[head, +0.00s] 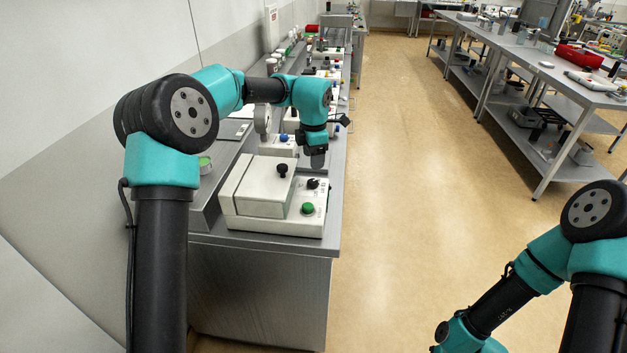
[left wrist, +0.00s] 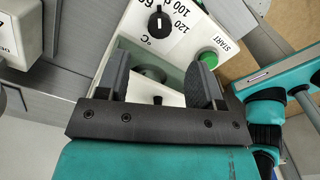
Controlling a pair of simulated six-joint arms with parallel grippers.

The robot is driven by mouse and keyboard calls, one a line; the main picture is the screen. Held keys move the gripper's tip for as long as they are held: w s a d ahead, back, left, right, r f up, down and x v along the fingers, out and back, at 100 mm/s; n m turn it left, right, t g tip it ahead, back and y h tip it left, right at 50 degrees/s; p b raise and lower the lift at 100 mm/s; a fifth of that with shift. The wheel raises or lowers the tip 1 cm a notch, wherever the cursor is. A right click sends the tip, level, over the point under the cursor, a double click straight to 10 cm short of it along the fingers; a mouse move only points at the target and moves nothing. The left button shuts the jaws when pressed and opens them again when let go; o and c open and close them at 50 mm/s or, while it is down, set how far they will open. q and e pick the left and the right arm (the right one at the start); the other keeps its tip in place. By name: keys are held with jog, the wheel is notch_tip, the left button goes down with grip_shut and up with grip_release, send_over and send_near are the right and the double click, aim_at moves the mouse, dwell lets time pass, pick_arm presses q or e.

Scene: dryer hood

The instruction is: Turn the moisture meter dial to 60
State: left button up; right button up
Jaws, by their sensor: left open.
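The moisture meter (head: 265,226) is a white box with a lid, near the front end of the left bench. Its black dial (head: 313,184) sits on the right side of its top, behind the green START button (head: 307,208). In the left wrist view the dial (left wrist: 160,22) has a white mark and printed numbers including 60, 100 and 120, with °C; I cannot tell the exact setting. My left gripper (head: 317,160) points down just behind the dial in the head view. In the left wrist view its fingers (left wrist: 162,82) are apart and empty, clear of the dial. My right gripper is out of view.
The black lid knob (head: 282,170) stands close to the dial. A second white device with a blue knob (head: 283,138) is behind the meter. More instruments line the bench behind. Open floor lies to the right, with another bench (head: 560,75) beyond.

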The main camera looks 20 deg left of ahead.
aim_at(313, 181)
pick_arm(q)
notch_tip(313, 181, down, 9)
jog(key=shift+r, duration=0.1)
dwell(0.3)
jog(key=c, duration=0.9)
jog(key=shift+n, duration=0.7)
jog(key=o, duration=0.9)
